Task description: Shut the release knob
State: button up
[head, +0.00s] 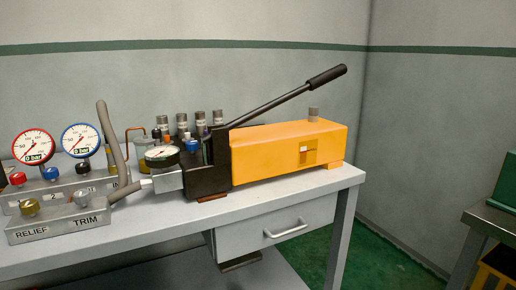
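A yellow hand pump (275,158) with a black front block (206,180) stands on the grey bench. Its long black lever (285,102) slants up to the right. A small blue knob (192,146) sits on top of the black block, beside a small gauge (161,156). It may be the release knob, but no label on it is readable. I cannot tell whether it is open or shut. My gripper is not in view.
Left of the pump are a RELIEF/TRIM block (60,227) with a gold knob (28,207) and a silver knob (81,198), two dial gauges (80,140) and a bent grey hose (113,145). The bench top (270,203) is clear in front of the pump.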

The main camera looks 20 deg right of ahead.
aim_at(191, 146)
jog(key=i+l+z, duration=0.15)
jog(key=l, duration=0.15)
jog(key=i+l+z, duration=0.2)
jog(key=l, duration=0.15)
jog(key=i, duration=0.4)
